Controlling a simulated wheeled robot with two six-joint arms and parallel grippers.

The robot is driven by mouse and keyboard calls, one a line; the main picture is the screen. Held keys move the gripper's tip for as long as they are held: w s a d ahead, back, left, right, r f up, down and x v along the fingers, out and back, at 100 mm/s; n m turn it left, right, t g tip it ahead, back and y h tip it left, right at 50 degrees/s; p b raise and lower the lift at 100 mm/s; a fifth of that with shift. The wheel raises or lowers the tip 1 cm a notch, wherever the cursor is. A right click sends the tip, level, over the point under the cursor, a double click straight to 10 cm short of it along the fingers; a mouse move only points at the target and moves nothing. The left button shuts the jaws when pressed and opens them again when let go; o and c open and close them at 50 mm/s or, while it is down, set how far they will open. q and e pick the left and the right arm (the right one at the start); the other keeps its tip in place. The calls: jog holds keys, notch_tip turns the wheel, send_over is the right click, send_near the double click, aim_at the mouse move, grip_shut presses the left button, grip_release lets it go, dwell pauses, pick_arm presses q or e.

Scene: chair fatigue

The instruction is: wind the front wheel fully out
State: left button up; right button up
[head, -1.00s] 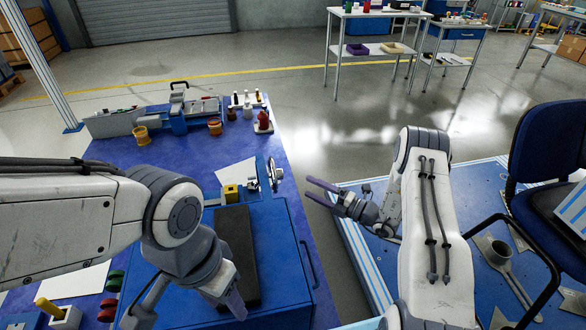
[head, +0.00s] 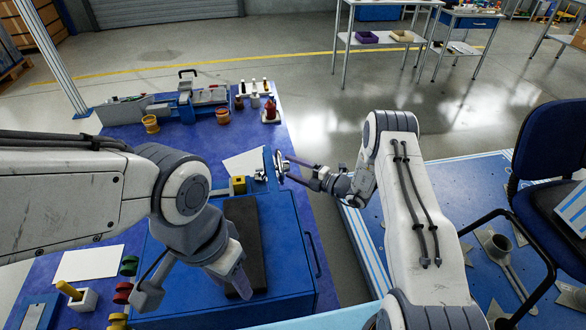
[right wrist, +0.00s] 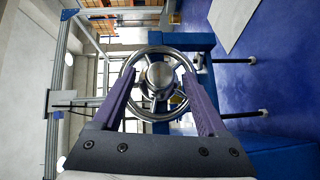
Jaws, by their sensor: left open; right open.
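The front wheel is a silver spoked handwheel (head: 279,163) on the right side of a blue fixture at the back of the blue cabinet. In the right wrist view the handwheel (right wrist: 160,82) faces the camera, with its round hub between my fingers. My right gripper (head: 290,170) is open, its purple fingers pointing left at the wheel; in the right wrist view the fingers (right wrist: 160,95) spread either side of the hub. I cannot tell whether they touch the rim. My left gripper (head: 240,285) is open, pointing down over the black pad (head: 242,235).
A yellow block (head: 238,185) sits beside the fixture. A white sheet (head: 244,163) lies behind it. Tools and small containers stand at the back of the blue bench (head: 190,150). A dark blue chair (head: 545,150) stands at the right on a blue platform (head: 470,185).

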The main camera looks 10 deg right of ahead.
jog(key=shift+w+a, duration=0.1)
grip_shut()
jog(key=shift+f+n+t+y+b, duration=0.3)
jog(key=shift+n+t+y+b, duration=0.65)
jog(key=shift+b, duration=1.6)
jog(key=shift+f+n+t+y+b, duration=0.3)
jog(key=shift+n+y+b, duration=0.85)
jog(key=shift+n+b, duration=1.1)
jog(key=shift+r+m, duration=0.1)
jog(key=shift+m, duration=0.2)
grip_release()
